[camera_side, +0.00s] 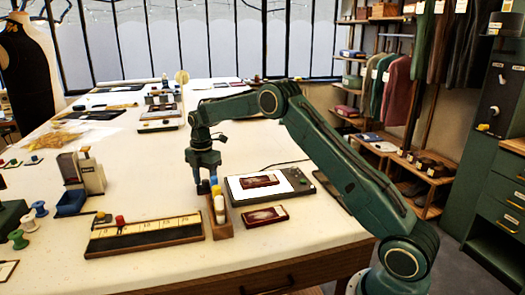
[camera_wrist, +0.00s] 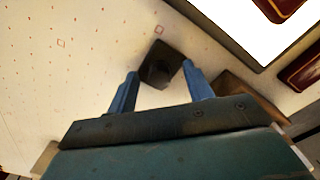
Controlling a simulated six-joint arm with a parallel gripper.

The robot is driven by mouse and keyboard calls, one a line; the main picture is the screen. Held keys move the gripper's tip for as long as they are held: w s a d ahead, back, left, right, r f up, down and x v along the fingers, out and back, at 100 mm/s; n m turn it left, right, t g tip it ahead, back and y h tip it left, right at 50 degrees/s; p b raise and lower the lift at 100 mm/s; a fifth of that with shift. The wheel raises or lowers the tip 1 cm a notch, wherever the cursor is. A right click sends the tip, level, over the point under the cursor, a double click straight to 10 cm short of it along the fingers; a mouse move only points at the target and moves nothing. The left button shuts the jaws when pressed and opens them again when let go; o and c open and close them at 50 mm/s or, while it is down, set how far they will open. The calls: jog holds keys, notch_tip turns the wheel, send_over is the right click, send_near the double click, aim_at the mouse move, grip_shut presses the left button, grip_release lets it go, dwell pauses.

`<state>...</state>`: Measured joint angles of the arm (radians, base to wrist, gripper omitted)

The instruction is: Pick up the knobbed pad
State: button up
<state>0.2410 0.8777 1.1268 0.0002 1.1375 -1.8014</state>
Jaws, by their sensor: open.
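The knobbed pad (camera_wrist: 161,64) is a small dark square with a rounded knob, on the pale tabletop in the wrist view. My gripper (camera_wrist: 160,72) is open, with one blue finger on each side of the pad's near part in that picture. I cannot tell whether the fingers touch it. In the side view my gripper (camera_side: 206,187) points down over the table, just behind a wooden holder. The pad is not clearly visible there, hidden by the gripper and the holder.
The wooden holder (camera_side: 222,232) with upright cylinders stands close in front of my gripper. A lit panel (camera_side: 235,190) bearing a dark red case (camera_side: 260,181) lies to the right; another red case (camera_side: 265,217) lies in front. A ruler-marked tray (camera_side: 145,237) lies front left.

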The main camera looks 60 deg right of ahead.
aim_at(205, 181)
jog(key=shift+c, duration=0.4)
jog(key=c, duration=1)
jog(key=shift+r, duration=0.1)
notch_tip(205, 181, up, 20)
dwell(0.5)
jog(key=shift+o, duration=1)
jog(key=shift+c, duration=0.4)
